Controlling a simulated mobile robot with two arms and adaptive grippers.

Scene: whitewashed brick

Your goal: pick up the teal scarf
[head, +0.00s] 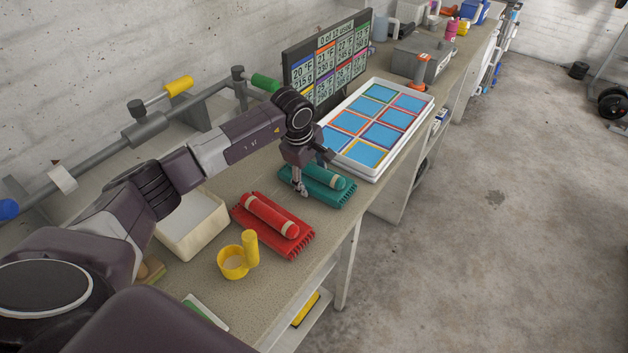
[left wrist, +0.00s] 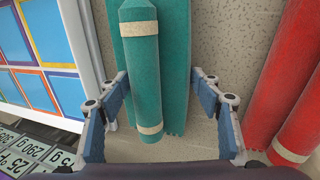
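The teal scarf (head: 335,182) lies on the bench between the red scarf and the white tray. It has a flat fringed part and a rolled part with pale bands. My left gripper (head: 301,185) is over its near left end, pointing down. In the left wrist view the left gripper (left wrist: 161,78) is open, with one finger on each side of the scarf's roll (left wrist: 144,75). Nothing is held, and I see a gap between the roll and the right finger. In the head view the gripper hides a little of the scarf. My right gripper is in neither view.
A white tray of blue squares (head: 344,171) stands just beyond the teal scarf, with a display screen (head: 327,62) behind. The bench's front edge is near.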

